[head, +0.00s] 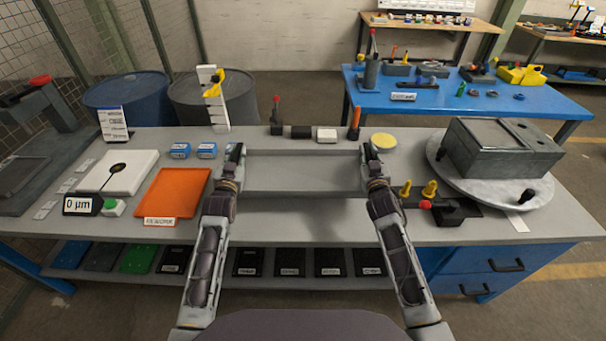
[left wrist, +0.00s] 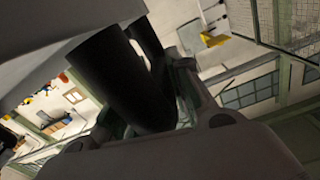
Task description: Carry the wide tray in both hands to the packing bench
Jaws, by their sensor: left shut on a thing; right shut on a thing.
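The wide grey tray (head: 305,186) spans the space between my two grippers, over the grey bench in front of me. It looks empty and roughly level, with a shadow below its near edge. My left gripper (head: 235,154) is shut on its left end. In the left wrist view a thick dark bar (left wrist: 110,80) runs between the fingers of that gripper (left wrist: 155,100). My right gripper (head: 371,154) is shut on the tray's right end. The fingers cover both grip points in the head view. I cannot tell which bench is the packing bench.
The grey bench (head: 330,228) carries an orange mat (head: 178,192), a white plate (head: 118,172), and a round plate (head: 500,190) with a grey block (head: 505,148). Small blocks (head: 327,134) stand behind the tray. A blue table (head: 460,100) and wooden bench (head: 425,22) stand beyond.

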